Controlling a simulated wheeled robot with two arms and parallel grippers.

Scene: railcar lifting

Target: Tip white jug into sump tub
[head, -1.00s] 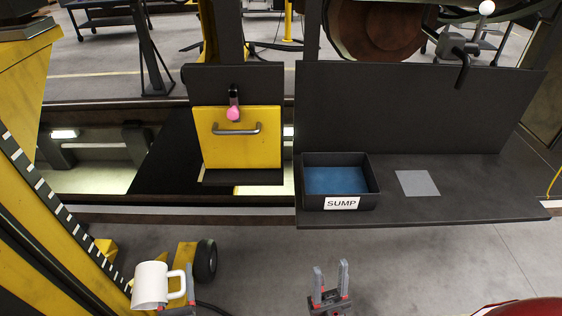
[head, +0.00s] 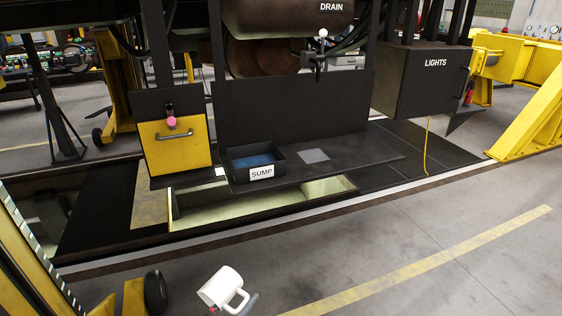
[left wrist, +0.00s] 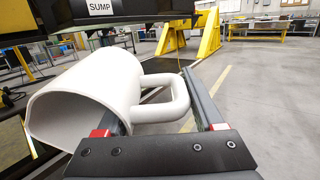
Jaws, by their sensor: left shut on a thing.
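The white jug (head: 216,286) is low in the middle of the head view, tilted, with its handle toward the lower right. My left gripper (head: 238,304) is shut on the jug by its handle. In the left wrist view the jug (left wrist: 92,92) lies sideways, its wide end facing left, and the handle loop sits between my fingers (left wrist: 160,98). The sump tub (head: 239,177) is a black open box with a blue inside and a SUMP label. It stands beyond and above the jug, apart from it. My right gripper is out of view.
The tub stands on a dark shelf (head: 370,160) with a grey square patch (head: 314,155) beside it. A yellow panel with a handle (head: 174,146) is left of the tub. A pit opening (head: 205,205) lies below the shelf. Floor at the right is clear.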

